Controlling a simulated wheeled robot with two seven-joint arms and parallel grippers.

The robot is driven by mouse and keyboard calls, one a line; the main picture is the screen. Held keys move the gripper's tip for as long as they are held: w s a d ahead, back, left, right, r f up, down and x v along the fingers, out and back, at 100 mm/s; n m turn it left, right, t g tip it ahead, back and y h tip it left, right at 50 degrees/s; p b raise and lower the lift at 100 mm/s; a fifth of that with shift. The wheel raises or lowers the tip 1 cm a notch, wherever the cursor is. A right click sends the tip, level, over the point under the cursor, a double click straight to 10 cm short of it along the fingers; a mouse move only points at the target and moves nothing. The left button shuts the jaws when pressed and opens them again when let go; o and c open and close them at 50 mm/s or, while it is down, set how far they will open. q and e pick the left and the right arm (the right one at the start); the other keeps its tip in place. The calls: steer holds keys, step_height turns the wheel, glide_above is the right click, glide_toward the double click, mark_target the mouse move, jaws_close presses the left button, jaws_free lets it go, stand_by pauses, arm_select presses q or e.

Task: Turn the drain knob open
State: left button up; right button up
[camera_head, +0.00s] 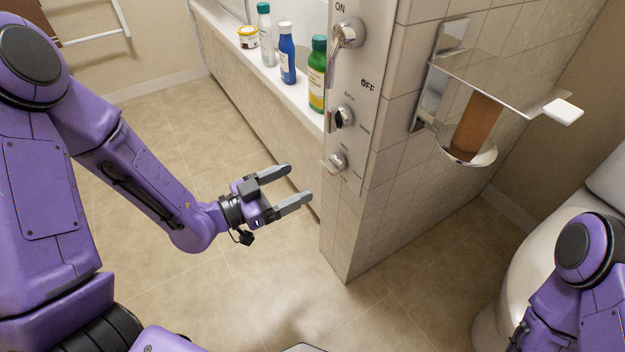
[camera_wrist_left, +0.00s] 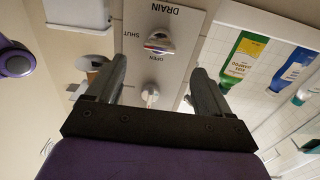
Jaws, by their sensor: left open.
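The drain knob (camera_head: 337,161) is the small, lowest knob on the pale panel (camera_head: 362,75) at the tub's wall end. In the left wrist view the chrome drain knob (camera_wrist_left: 159,42) shows beside the upside-down words DRAIN, SHUT and OPEN. I cannot tell its exact setting. My left gripper (camera_head: 302,182) is open and empty, apart from the panel, left of and a little below the knob in the head view. Its two fingers (camera_wrist_left: 160,85) frame the panel in the wrist view. My right gripper is out of view; only part of its arm shows at lower right.
Above the drain knob are a second knob (camera_head: 343,117) and an ON/OFF lever (camera_head: 348,35). Several bottles, including a green one (camera_head: 318,75), stand on the tub ledge. A paper holder (camera_head: 470,140) juts from the tiled wall, near the toilet (camera_head: 530,255). Floor below the gripper is clear.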

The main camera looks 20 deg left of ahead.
mark_target(325, 168)
arm_select(q)
steer(key=b+x, duration=0.1)
steer(key=x, duration=0.9)
steer(key=shift+r+b, duration=0.1)
steer(key=shift+b, duration=0.2)
steer(key=shift+c, duration=0.3)
steer(key=c, duration=1)
